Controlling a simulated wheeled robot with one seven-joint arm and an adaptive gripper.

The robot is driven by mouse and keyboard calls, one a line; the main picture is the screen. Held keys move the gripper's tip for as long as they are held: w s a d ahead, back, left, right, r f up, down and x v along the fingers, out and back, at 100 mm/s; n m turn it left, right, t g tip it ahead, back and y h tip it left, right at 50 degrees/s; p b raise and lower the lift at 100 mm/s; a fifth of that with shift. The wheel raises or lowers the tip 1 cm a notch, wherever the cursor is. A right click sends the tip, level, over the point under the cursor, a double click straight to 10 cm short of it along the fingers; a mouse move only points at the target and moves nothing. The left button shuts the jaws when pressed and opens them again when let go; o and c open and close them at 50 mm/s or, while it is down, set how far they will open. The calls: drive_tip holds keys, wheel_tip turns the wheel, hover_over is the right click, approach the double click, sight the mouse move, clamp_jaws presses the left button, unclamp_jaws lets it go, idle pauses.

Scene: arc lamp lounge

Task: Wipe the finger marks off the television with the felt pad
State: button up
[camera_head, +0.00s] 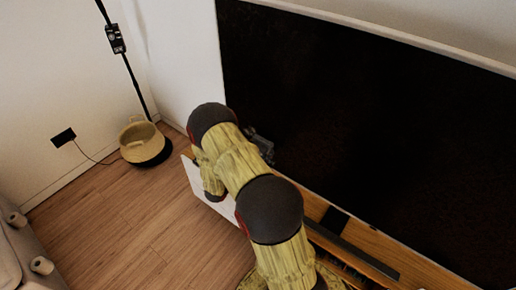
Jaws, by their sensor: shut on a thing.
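The television (370,110) is a large dark screen filling the right half of the view. I cannot make out finger marks on it. My gripper (264,147) is at the lower left part of the screen, close to its surface, and mostly hidden behind my own arm. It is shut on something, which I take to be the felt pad. The pad itself is hidden, so I cannot tell whether it touches the glass.
A low white cabinet with a wooden top (384,255) stands below the television, with a black bar (352,250) on it. A woven basket (138,141) sits by the wall near a black lamp pole (133,75). A grey sofa (22,255) is lower left. The wooden floor (125,220) between is clear.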

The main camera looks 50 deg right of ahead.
drive_tip(key=shift+r+p, duration=0.3)
drive_tip(key=shift+r, duration=0.35)
drive_tip(key=shift+w+f+b, duration=0.15)
drive_tip(key=shift+w+b, duration=0.2)
drive_tip(key=shift+w, duration=0.45)
drive_tip(key=shift+w+r+b, duration=0.95)
drive_tip(key=shift+w+r, duration=0.05)
drive_tip(key=shift+w, duration=4.2)
drive_tip(key=shift+s+d+p, duration=0.15)
drive_tip(key=shift+s+p, duration=0.75)
drive_tip(key=shift+s, duration=2.1)
drive_tip(key=shift+s+d+p, duration=0.15)
drive_tip(key=shift+s+p, duration=0.7)
drive_tip(key=shift+s, duration=2.15)
drive_tip(key=a, duration=0.6)
drive_tip(key=shift+s, duration=0.2)
drive_tip(key=shift+a+f, duration=0.1)
drive_tip(key=shift+a, duration=0.05)
